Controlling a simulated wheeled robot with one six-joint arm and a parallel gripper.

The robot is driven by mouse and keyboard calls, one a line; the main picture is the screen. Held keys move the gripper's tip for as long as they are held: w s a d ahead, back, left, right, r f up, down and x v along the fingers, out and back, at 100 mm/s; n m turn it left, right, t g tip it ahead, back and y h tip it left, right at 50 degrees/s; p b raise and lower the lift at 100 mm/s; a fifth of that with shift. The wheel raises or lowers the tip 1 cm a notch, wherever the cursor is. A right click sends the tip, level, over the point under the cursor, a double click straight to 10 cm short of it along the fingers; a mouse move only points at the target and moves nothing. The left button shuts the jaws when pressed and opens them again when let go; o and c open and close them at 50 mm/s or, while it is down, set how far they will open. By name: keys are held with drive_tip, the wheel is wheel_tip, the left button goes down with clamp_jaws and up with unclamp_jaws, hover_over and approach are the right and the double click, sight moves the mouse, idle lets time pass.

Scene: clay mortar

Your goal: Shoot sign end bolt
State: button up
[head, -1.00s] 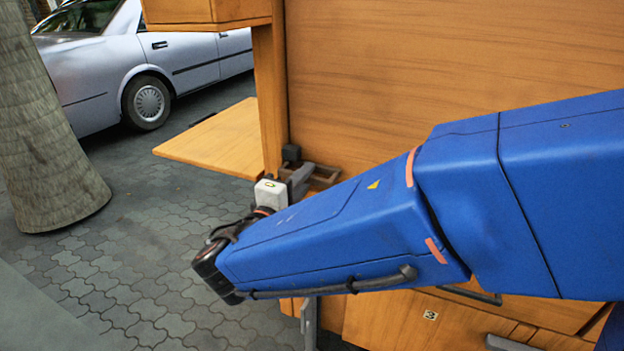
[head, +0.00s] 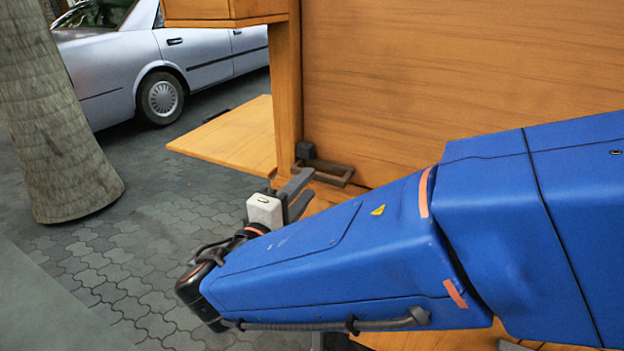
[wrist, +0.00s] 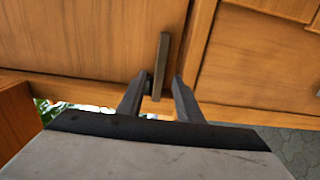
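A dark metal fitting (head: 328,172) with a loop-like bar sits at the foot of the wooden post, against the panel; I take it for the bolt. A dark block (head: 305,152) stands at its back end. My gripper (head: 300,190) is just in front of and below the fitting in the head view. Its grey fingers are apart. In the wrist view, an upright dark bar (wrist: 163,58) shows between and beyond the fingertips of my gripper (wrist: 162,80), with small gaps at both sides. I cannot tell whether a finger touches it. My blue arm hides the lower panel.
A wooden post (head: 287,95) and large panel (head: 450,75) stand close to my gripper. A flat wooden shelf (head: 228,137) juts out left. A tree trunk (head: 60,130) and silver car (head: 190,50) are further left. The paving (head: 150,210) between is clear.

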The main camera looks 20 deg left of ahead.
drive_tip(key=s+a, duration=0.1)
drive_tip(key=s, duration=1.1)
